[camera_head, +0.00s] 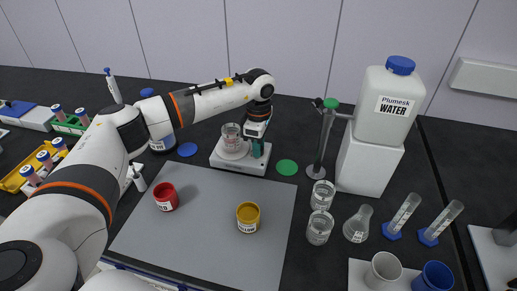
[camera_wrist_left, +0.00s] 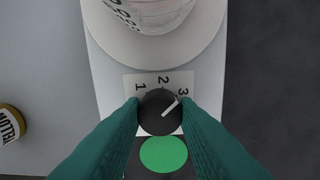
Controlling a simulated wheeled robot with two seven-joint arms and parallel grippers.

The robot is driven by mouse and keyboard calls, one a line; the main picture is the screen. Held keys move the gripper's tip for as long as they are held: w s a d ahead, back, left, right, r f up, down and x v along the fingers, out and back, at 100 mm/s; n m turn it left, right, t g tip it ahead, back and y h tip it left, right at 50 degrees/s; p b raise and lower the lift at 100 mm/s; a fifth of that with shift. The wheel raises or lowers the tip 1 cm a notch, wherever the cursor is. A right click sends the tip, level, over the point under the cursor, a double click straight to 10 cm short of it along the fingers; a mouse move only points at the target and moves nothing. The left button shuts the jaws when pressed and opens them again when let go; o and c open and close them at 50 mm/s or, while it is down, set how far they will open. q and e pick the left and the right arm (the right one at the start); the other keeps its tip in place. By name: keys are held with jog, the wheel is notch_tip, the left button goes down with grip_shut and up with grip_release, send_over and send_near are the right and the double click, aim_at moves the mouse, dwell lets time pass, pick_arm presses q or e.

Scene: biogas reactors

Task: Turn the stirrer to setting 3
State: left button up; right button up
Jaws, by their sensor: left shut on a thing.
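The stirrer (camera_head: 226,160) is a white plate unit with a glass beaker (camera_head: 231,137) on its round top. In the left wrist view its dark knob (camera_wrist_left: 160,113) sits below a scale (camera_wrist_left: 162,84) marked 1, 2 and 3. The knob's white pointer line aims up and right, toward the 3. My left gripper (camera_head: 256,150) reaches down over the right side of the stirrer. In the left wrist view its green fingers (camera_wrist_left: 162,122) are shut on the knob, one on each side. A green round spot (camera_wrist_left: 164,154) lies below the knob. My right gripper is not in view.
A red cup (camera_head: 165,196) and a yellow cup (camera_head: 247,217) stand on the grey mat (camera_head: 205,245) in front of the stirrer. A water tank (camera_head: 389,105), a tap stand and several glass vessels are at the right. Tube racks stand at the far left.

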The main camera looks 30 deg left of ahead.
pick_arm(q)
jog(key=shift+m+b, duration=0.45)
jog(key=shift+m, duration=0.65)
jog(key=shift+r, duration=0.1)
jog(key=o, duration=1)
jog(key=shift+c, duration=0.2)
notch_tip(320, 180, up, 12)
jog(key=b, duration=0.1)
jog(key=shift+b, duration=0.35)
